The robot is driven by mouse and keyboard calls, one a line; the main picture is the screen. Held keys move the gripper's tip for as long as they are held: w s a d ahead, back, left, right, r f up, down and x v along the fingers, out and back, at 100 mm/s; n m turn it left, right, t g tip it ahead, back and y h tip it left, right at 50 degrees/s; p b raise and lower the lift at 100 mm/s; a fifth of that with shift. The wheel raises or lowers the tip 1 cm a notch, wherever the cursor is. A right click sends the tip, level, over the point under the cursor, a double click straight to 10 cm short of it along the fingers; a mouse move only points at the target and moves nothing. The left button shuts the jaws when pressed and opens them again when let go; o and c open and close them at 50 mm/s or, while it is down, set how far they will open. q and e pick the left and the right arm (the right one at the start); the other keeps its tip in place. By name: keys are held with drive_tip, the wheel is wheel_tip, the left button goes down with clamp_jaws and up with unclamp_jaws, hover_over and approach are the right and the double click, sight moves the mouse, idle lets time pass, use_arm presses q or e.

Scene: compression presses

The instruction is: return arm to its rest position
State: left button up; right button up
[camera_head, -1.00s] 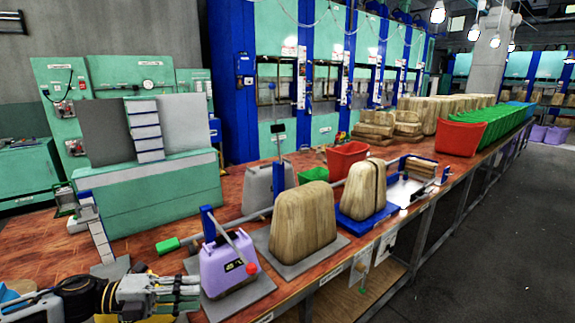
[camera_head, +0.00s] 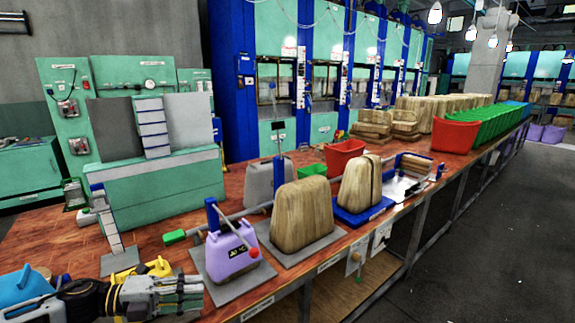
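My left arm comes in at the lower left of the head view. Its gripper (camera_head: 182,296) is low at the table's front edge, in front of the purple device (camera_head: 228,252). Its fingers point right and look nearly parallel, but I cannot tell whether they are open or shut. I see nothing held in them. My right arm and gripper are out of view.
The red-brown table (camera_head: 165,215) runs away to the right. A large wooden block (camera_head: 300,213), a second wooden block on a blue base (camera_head: 358,184), a yellow object (camera_head: 152,268) and a blue object (camera_head: 22,286) sit on it. A red bin (camera_head: 344,156) stands farther back.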

use_arm(q)
drive_tip(key=w+d+f+n+t+y, duration=0.4)
drive_tip(key=w+n+t, duration=0.2)
drive_tip(key=n+t, duration=0.4)
wheel_tip(320, 180, down, 6)
drive_tip(key=s+a+f+n+g+y, duration=0.1)
drive_tip(key=s+a+n+y, duration=0.15)
drive_tip(key=n+y, duration=0.65)
drive_tip(key=s+a+f+n+g+y, duration=0.1)
drive_tip(key=s+f+n+g, duration=0.45)
drive_tip(key=s, duration=0.35)
drive_tip(key=s+a+f+n+g+y, duration=0.1)
drive_tip(key=s+f+n+g, duration=0.45)
drive_tip(key=s, duration=0.45)
wheel_tip(320, 180, down, 32)
drive_tip(key=s+a, duration=0.1)
drive_tip(key=a, duration=0.1)
drive_tip(key=s+a+f, duration=0.4)
drive_tip(key=s+f, duration=0.6)
drive_tip(key=s+a+f+m+g, duration=0.1)
drive_tip(key=s+a+f, duration=0.2)
drive_tip(key=s+f, duration=0.7)
drive_tip(key=shift+s+a+f+g+y, duration=0.3)
drive_tip(key=shift+s+a+f+y, duration=0.1)
drive_tip(key=shift+s, duration=0.3)
